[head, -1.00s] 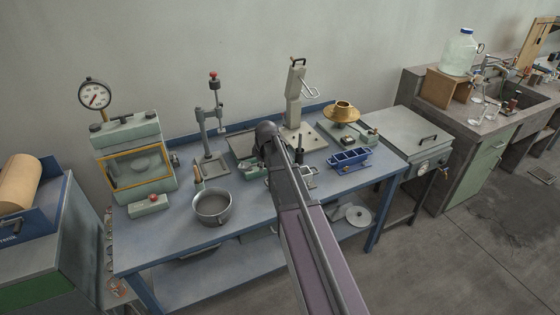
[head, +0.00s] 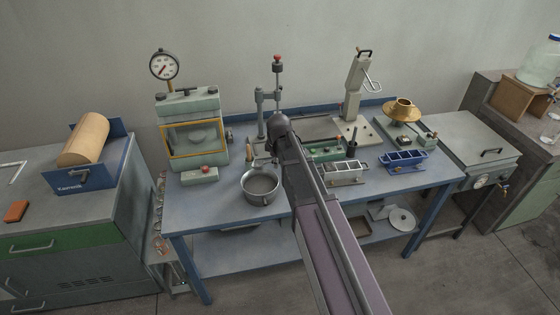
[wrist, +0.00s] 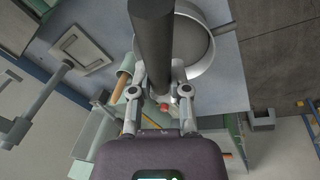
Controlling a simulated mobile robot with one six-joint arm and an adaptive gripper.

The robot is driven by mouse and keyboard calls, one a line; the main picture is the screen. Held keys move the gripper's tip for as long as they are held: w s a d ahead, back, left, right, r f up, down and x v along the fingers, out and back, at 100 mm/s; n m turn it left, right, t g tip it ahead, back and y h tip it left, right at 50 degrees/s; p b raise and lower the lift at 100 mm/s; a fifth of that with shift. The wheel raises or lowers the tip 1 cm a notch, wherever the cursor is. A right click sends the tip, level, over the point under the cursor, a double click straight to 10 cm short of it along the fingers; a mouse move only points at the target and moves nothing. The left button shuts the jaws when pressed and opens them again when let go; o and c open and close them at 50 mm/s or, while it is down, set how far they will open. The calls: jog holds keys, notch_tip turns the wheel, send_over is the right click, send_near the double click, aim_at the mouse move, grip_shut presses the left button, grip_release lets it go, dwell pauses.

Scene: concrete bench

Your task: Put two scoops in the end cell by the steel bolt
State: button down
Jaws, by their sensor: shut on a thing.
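My gripper (wrist: 160,95) is shut on a dark cylindrical thing (wrist: 152,40) that runs up out of the wrist view; its far end is out of frame, and I cannot tell if it is the scoop. In the head view my arm hides the gripper. A grey round pan (head: 262,196) stands on the bench left of my arm. It also shows in the wrist view (wrist: 207,62), partly behind the held thing. A grey mould with cells (head: 345,178) and a blue mould with cells (head: 405,168) stand right of my arm. The steel bolt is too small to make out.
A press with a dial gauge (head: 193,128) stands at the back left, with a red-button box (head: 199,174) in front. A stand with a red knob (head: 262,105), a tall grey press (head: 355,90) and a scale with a brass bowl (head: 403,110) line the back.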

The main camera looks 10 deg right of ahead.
jog(key=shift+a+f, duration=0.1)
jog(key=shift+w+a+f+g+h+b, duration=0.35)
jog(key=shift+f+h+b, duration=0.15)
jog(key=shift+h+b, duration=0.1)
jog(key=shift+w+a+f+g+h+b, duration=0.2)
jog(key=shift+a+f+g+h+b, duration=0.2)
jog(key=shift+h+b, duration=0.2)
notch_tip(320, 180, down, 8)
jog(key=g+h+b, duration=0.1)
jog(key=h+b, duration=0.1)
jog(key=b, duration=0.6)
jog(key=shift+w+a+r+n+h+b, duration=0.15)
jog(key=shift+w+a+n+h+b, duration=0.05)
jog(key=shift+a+n+h+b, duration=0.2)
jog(key=shift+g, duration=0.25)
jog(key=shift+r, duration=0.15)
notch_tip(320, 180, up, 18)
jog(key=p, duration=1.8)
jog(key=shift+r+p, duration=0.1)
jog(key=shift+p, duration=0.2)
jog(key=shift+s, duration=0.1)
